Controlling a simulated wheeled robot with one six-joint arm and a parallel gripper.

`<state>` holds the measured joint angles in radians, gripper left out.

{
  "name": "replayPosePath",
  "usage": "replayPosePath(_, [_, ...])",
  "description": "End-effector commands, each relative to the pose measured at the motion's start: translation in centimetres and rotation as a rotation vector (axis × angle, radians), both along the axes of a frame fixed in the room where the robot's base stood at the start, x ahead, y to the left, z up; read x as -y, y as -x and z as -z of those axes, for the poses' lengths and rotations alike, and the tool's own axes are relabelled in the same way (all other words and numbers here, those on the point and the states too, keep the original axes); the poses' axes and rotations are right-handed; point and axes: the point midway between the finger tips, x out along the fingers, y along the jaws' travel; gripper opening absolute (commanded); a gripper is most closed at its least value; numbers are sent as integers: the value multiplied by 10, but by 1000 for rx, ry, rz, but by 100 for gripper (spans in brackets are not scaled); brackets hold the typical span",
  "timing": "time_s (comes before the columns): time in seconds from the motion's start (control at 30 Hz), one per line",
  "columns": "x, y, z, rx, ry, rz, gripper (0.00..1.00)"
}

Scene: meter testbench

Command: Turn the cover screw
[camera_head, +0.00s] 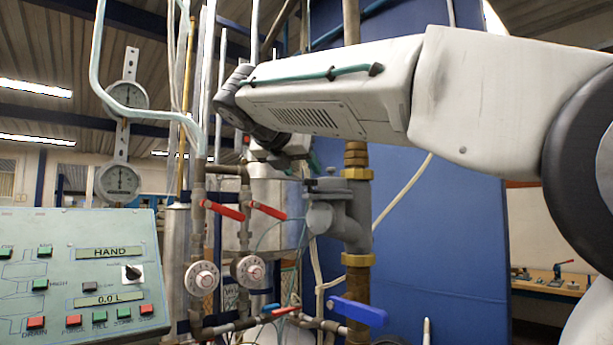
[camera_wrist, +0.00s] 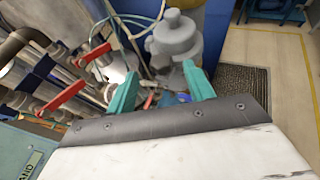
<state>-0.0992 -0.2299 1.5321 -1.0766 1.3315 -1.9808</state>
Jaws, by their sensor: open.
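A grey metal meter body (camera_head: 345,215) with a flat cover (camera_head: 328,185) on top sits on the brass-fitted pipe in the middle of the head view. A small knob-like piece shows on top of the cover; I cannot tell if it is the cover screw. In the wrist view the meter (camera_wrist: 178,45) is beyond the fingertips, with a rounded top piece (camera_wrist: 172,17). My gripper (camera_wrist: 158,84) has two teal fingers spread apart, with nothing between them touching. In the head view my gripper (camera_head: 302,162) is beside the cover, partly hidden by my arm.
Red-handled valves (camera_head: 268,211) and white dials (camera_head: 202,278) stand left of the meter. A blue lever (camera_head: 358,311) is below it. A control panel (camera_head: 80,270) is at far left. Pipes and cables crowd the area; a blue wall panel (camera_head: 440,240) is behind.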

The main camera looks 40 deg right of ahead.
Motion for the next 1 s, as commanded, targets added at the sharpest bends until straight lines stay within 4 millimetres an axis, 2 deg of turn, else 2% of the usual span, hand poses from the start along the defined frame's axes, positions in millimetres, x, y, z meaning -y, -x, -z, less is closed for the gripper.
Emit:
replayPosePath(0.1, [17,-8,8,-1,-1,4,53])
replayPosePath(0.23, [27,-14,13,0,-1,3,53])
replayPosePath(0.6, [32,-16,15,1,-2,0,53])
replayPosePath(0.77, [31,-16,15,1,-2,0,8])
replayPosePath(1.0, [31,-17,15,2,-2,10,8])
